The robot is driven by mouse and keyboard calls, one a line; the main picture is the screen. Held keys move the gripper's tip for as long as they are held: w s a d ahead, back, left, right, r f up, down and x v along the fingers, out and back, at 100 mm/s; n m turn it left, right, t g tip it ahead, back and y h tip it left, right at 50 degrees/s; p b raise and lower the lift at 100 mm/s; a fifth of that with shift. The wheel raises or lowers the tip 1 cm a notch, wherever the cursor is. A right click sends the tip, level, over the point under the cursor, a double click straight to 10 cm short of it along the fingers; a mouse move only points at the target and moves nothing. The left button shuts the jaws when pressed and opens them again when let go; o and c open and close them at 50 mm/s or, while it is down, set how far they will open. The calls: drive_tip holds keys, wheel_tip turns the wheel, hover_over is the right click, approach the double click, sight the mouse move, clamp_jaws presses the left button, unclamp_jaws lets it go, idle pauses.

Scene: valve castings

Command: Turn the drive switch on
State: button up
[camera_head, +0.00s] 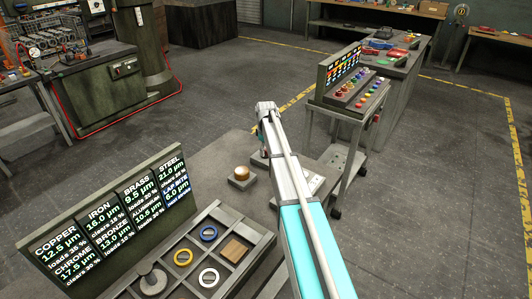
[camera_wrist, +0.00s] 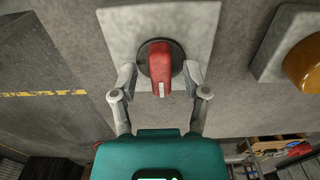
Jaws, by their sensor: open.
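The drive switch (camera_wrist: 160,62) is a red handle on a round black base, set on a pale grey plate (camera_wrist: 205,20) in the wrist view. Its white-marked end points towards the bottom of that picture, towards my gripper's body. My gripper (camera_wrist: 159,78) is open, with one finger on each side of the red handle. The right finger looks very near the handle; I cannot tell whether it touches. In the head view my arm hides the switch handle and my gripper; part of a pale plate (camera_head: 312,182) shows beside the arm.
A copper-coloured dome (camera_wrist: 304,64) on a grey block stands right of the switch; it also shows in the head view (camera_head: 241,172). A divided tray (camera_head: 232,208) with rings and a sign board (camera_head: 120,210) are near. A button console (camera_head: 355,90) stands behind right.

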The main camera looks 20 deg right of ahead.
idle(0.3)
clamp_jaws()
drive_tip(key=shift+m, duration=0.3)
drive_tip(key=m, duration=0.8)
drive_tip(key=shift+m, duration=0.3)
drive_tip(key=m, duration=0.4)
drive_tip(key=shift+m, duration=2.5)
